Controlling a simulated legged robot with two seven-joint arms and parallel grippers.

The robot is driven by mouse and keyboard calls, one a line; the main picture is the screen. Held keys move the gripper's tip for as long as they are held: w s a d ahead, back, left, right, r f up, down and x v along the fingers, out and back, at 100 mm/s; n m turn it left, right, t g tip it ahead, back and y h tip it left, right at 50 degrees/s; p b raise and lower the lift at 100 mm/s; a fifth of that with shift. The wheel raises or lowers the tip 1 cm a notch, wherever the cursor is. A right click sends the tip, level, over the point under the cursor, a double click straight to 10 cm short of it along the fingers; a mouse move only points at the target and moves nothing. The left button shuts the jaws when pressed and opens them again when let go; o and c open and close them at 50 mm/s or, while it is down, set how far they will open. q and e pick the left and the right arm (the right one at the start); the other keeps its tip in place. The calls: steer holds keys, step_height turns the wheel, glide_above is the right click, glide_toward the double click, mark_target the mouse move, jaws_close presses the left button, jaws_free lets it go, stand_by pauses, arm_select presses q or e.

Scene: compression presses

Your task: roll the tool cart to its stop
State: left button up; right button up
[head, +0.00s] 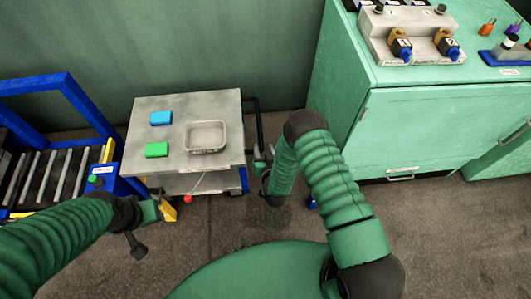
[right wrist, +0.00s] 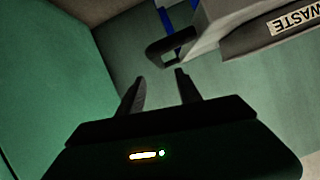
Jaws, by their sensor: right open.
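The tool cart (head: 170,110) stands left of centre in the head view, with a grey top and a lower shelf. A dark handle (head: 258,120) sticks out from its right side. My right gripper (head: 264,163) is open beside that handle. In the right wrist view, the open fingers (right wrist: 160,88) point toward a dark loop (right wrist: 165,50), apparently the handle, with nothing between them. My left gripper (head: 150,212) is low by the cart's front left corner; its fingers are too small to read. A yellow piece (head: 169,213) is beside it. I cannot make out the stop for certain.
The cart carries a blue block (head: 161,118), a green block (head: 157,150) and a metal tray (head: 206,137). A blue-framed roller conveyor (head: 50,170) stands left. A green cabinet (head: 420,120) stands right. A grey body labelled WASTE (right wrist: 270,25) shows in the wrist view.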

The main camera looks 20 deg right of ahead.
steer(key=p+v, duration=0.1)
steer(key=v, duration=0.4)
steer(key=shift+s, duration=0.15)
